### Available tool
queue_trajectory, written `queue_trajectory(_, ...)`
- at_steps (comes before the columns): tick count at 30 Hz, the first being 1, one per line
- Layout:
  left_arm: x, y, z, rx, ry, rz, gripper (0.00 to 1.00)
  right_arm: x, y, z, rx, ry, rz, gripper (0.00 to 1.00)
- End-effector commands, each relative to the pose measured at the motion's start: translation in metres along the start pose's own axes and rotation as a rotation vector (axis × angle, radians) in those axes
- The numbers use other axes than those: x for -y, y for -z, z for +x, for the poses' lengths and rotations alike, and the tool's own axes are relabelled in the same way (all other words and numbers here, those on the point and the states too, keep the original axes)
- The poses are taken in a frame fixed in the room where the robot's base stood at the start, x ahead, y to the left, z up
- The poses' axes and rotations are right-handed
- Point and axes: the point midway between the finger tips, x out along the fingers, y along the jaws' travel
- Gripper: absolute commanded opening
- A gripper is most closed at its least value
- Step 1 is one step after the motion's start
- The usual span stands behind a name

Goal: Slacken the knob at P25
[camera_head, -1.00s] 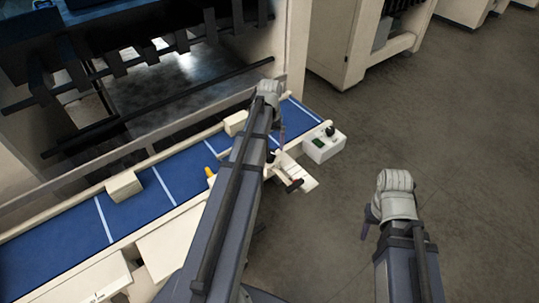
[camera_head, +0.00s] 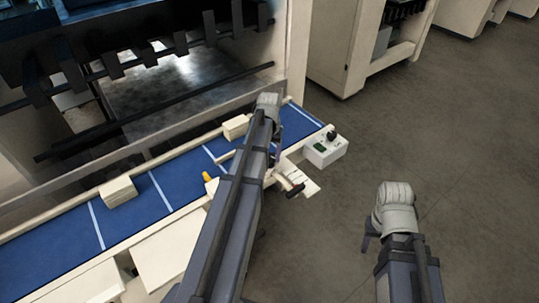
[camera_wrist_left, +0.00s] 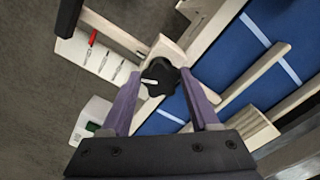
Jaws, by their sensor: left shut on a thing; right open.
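In the left wrist view a black lobed knob (camera_wrist_left: 160,77) with a white pointer line sits on a cream block at the belt's edge. My left gripper (camera_wrist_left: 161,82) has its purple fingers on both sides of this knob and is shut on it. In the head view my left gripper (camera_head: 275,157) is over the near edge of the blue belt, and the arm largely hides the knob there. A cream scale plate (camera_wrist_left: 97,58) with a red pointer lies beside the knob. No P25 label is readable. My right gripper (camera_head: 372,232) is open and empty above the floor.
A control box (camera_head: 325,150) with a green display and a black knob stands at the belt's right end. A black handle (camera_head: 293,189) juts out near the scale plate. Cream blocks (camera_head: 118,191) rest along the blue belt (camera_head: 70,232). The floor at right is clear.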

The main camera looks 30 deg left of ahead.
Motion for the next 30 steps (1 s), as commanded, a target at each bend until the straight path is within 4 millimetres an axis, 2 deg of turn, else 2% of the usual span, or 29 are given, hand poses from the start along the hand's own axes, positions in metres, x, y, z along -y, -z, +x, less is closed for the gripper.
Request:
queue_trajectory(2,0.0001,0.0000,0.0000,0.000,0.000,0.000,0.48,0.0000,0.0000,0.0000,0.000,0.000,0.000,0.50)
queue_trajectory(13,0.0001,0.0000,0.0001,0.000,0.000,0.000,0.06,0.0000,0.0000,0.0001,0.000,0.000,0.000,0.50)
queue_trajectory(22,-0.0002,0.0000,0.0001,0.000,0.000,-0.045,0.06,0.0000,0.0000,0.0001,0.000,0.000,0.000,0.50)
queue_trajectory(30,-0.0013,0.0000,0.0002,0.000,0.000,-0.230,0.06,0.0000,0.0000,0.0002,0.000,0.000,0.000,0.50)
